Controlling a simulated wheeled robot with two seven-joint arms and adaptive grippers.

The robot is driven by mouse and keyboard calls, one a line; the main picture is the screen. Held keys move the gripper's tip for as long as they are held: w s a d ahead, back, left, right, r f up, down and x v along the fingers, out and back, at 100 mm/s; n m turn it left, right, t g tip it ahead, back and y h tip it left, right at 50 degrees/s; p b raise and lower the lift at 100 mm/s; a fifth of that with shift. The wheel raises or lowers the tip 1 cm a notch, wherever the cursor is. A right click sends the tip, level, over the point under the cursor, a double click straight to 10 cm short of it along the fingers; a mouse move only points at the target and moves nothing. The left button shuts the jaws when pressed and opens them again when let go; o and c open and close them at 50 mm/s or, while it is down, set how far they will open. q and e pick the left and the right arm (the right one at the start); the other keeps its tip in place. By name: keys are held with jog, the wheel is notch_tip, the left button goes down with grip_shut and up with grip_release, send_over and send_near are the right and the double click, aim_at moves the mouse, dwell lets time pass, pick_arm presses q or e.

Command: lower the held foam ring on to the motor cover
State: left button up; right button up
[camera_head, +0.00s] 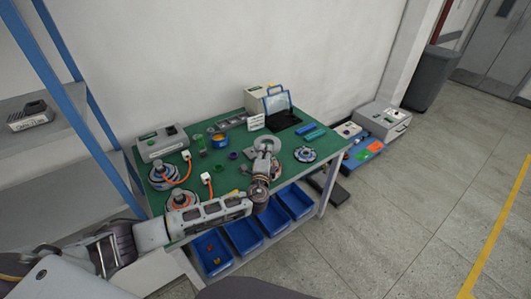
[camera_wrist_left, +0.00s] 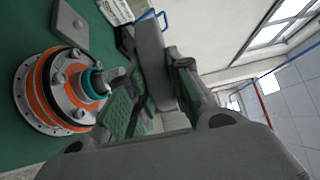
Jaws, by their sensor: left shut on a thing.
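My left gripper (camera_head: 264,162) is above the middle of the green table. It is shut on a grey foam ring (camera_head: 267,143). In the left wrist view the ring (camera_wrist_left: 154,62) stands edge-on between the finger pads of the gripper (camera_wrist_left: 148,98). A round motor (camera_wrist_left: 62,90) with orange bands, a bolted silver cover and a teal centre is left of the gripper there. The ring is apart from it. In the head view, motors with orange parts stand at the table's left (camera_head: 163,171) and front left (camera_head: 182,197). Which one the wrist view shows is unclear.
The green table (camera_head: 222,174) also bears a grey device (camera_head: 161,142), a blue-framed case (camera_head: 278,104) and a grey round part (camera_head: 305,154) at the right. Blue bins (camera_head: 243,234) stand below. Bare green surface lies between these things.

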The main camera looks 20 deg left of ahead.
pick_arm(q)
jog(key=shift+f+b, duration=0.6)
jog(key=shift+f, duration=0.4)
jog(key=shift+f, duration=0.2)
jog(key=shift+a+f+b, duration=0.1)
jog(key=shift+f+b, duration=1.5)
jog(key=shift+b, duration=0.15)
jog(key=shift+f, duration=0.1)
